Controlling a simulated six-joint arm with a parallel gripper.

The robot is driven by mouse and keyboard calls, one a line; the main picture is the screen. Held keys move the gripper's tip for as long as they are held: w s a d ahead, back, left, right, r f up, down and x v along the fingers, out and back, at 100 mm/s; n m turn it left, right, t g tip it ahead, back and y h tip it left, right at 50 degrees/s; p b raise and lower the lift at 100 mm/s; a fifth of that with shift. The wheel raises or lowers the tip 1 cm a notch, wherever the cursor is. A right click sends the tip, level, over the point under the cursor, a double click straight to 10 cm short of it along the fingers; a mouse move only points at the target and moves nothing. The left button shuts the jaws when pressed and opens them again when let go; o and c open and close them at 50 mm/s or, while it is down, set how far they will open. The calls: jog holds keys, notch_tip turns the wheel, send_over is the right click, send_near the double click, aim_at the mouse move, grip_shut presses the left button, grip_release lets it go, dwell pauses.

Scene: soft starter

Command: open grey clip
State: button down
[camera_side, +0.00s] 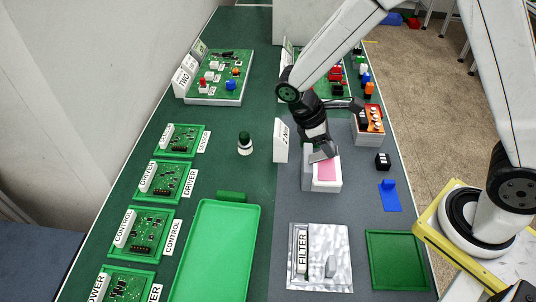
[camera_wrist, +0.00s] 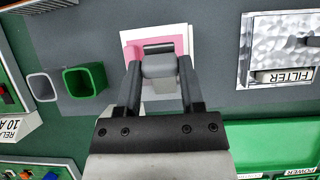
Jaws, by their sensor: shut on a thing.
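My gripper (camera_side: 323,152) points down over a white block with a pink pad (camera_side: 326,171) on the grey mat. In the wrist view my gripper (camera_wrist: 160,80) has its two dark fingers on either side of a grey clip-like piece (camera_wrist: 158,64), shut on it. This piece lies over the pink pad (camera_wrist: 134,50), which sits on a white base (camera_wrist: 184,32). In the side view the fingers largely hide the grey piece. I cannot tell how far it is lifted or tilted.
A small black block (camera_side: 382,161), a blue part (camera_side: 389,196) and a green tray (camera_side: 398,262) are to the right. A green cup (camera_wrist: 85,80) and a grey cup (camera_wrist: 42,87) stand close by.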

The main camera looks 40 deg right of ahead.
jog(key=w+a+g+h, duration=0.2)
jog(key=g+h, duration=0.1)
jog(key=shift+r, duration=0.4)
jog(key=shift+w+a+g+h, duration=0.45)
jog(key=shift+w+g+h, duration=0.05)
jog(key=shift+g+h, duration=0.35)
jog(key=shift+w+a+g+h, duration=0.45)
jog(key=shift+g+h, duration=0.4)
jog(key=shift+c, duration=1)
grip_release()
jog(key=shift+r, duration=0.15)
jog(key=s+d+r, duration=0.2)
jog(key=s+r, duration=1)
jog(key=s, duration=0.2)
jog(key=shift+r, duration=0.35)
